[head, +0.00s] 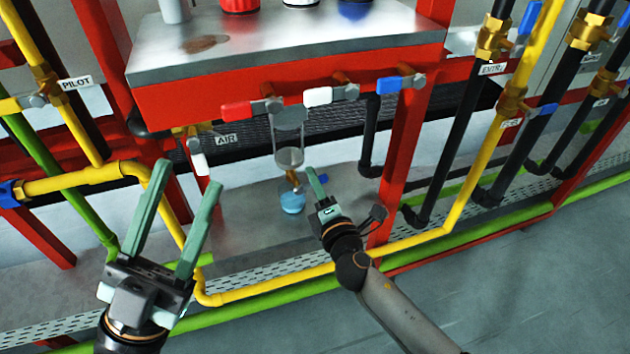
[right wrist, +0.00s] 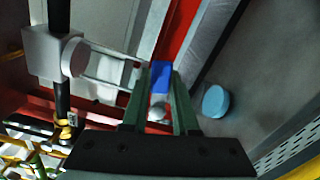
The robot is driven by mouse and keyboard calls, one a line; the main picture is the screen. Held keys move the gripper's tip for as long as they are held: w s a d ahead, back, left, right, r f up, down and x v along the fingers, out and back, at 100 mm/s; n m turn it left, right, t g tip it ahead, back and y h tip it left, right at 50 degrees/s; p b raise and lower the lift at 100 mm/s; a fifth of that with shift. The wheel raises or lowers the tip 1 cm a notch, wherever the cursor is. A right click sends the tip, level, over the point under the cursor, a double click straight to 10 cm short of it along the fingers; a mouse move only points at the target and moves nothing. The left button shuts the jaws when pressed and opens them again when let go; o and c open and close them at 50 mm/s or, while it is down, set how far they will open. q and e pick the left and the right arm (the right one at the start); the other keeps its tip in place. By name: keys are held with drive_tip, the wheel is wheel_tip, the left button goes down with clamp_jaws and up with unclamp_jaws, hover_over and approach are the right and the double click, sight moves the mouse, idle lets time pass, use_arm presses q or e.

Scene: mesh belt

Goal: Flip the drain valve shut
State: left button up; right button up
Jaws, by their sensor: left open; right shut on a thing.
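A clear glass bowl (head: 289,140) hangs under the red rack, with a small brass valve (head: 293,180) at its lower end. I take this for the drain valve; no drain label is readable. Its blue lever (right wrist: 160,76) lies between the fingers of my right gripper (right wrist: 159,100), which is shut on it. A bit of blue also shows beside the fingertip of my right gripper (head: 313,172) in the head view. The valve body is partly hidden by the fingers. My left gripper (head: 190,175) is open and empty, in front of the rack at the left.
A blue round cup (head: 293,201) stands on the grey floor below the valve. Red (head: 250,109), white (head: 331,95) and blue (head: 402,84) lever valves line the rack above. Yellow pipes (head: 320,266) run across the front. A red post (head: 405,150) stands right of my right gripper.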

clamp_jaws()
drive_tip(key=shift+f, duration=0.1)
drive_tip(key=shift+f+m+b, duration=0.35)
drive_tip(key=shift+m+b, duration=0.2)
drive_tip(key=shift+m, duration=0.05)
drive_tip(key=shift+f+m+b, duration=0.15)
drive_tip(key=shift+m+b, duration=0.15)
drive_tip(key=shift+m, duration=0.7)
